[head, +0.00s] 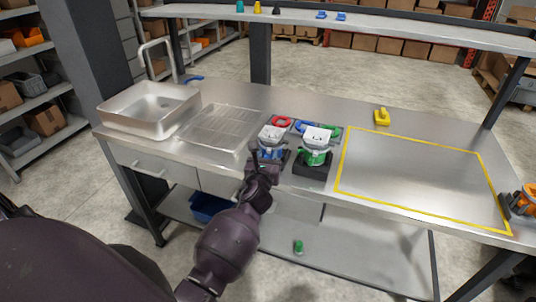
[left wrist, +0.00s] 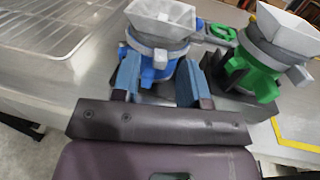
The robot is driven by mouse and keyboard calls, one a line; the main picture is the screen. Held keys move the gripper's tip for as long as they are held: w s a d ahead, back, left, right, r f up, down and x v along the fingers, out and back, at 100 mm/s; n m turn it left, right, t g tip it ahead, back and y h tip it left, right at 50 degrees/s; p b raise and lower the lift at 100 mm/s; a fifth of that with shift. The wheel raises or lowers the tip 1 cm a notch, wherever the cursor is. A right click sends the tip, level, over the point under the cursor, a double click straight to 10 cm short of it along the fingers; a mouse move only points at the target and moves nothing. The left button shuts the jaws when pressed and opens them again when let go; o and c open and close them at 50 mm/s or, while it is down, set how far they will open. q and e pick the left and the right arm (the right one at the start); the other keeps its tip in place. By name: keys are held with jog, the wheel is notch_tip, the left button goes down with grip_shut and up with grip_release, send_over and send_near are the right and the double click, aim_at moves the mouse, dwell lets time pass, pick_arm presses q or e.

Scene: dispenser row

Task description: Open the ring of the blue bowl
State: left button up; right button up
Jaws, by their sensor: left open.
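The blue bowl (head: 270,150) is a dispenser with a pale square hopper on top, in the middle of the bench. In the left wrist view the blue bowl (left wrist: 153,70) has a grey ring (left wrist: 158,48) around it below the hopper. My left gripper (head: 264,168) is in front of it in the head view and hides its lower part. In the left wrist view my left gripper (left wrist: 160,84) is open, its two fingers pointing at the bowl's lower part. I cannot tell whether they touch it. My right gripper is not in view.
A green dispenser (head: 317,157) stands close to the right of the blue one. Red (head: 281,121) and blue (head: 300,124) parts lie behind. A sink (head: 150,107) and drain rack (head: 218,128) are left. The yellow-outlined area (head: 420,175) is clear.

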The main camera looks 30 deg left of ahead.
pick_arm(q)
jog(key=shift+w+a, duration=0.25)
jog(key=shift+w, duration=0.25)
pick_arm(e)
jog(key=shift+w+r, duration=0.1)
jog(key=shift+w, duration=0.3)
pick_arm(q)
jog(key=shift+c, duration=0.4)
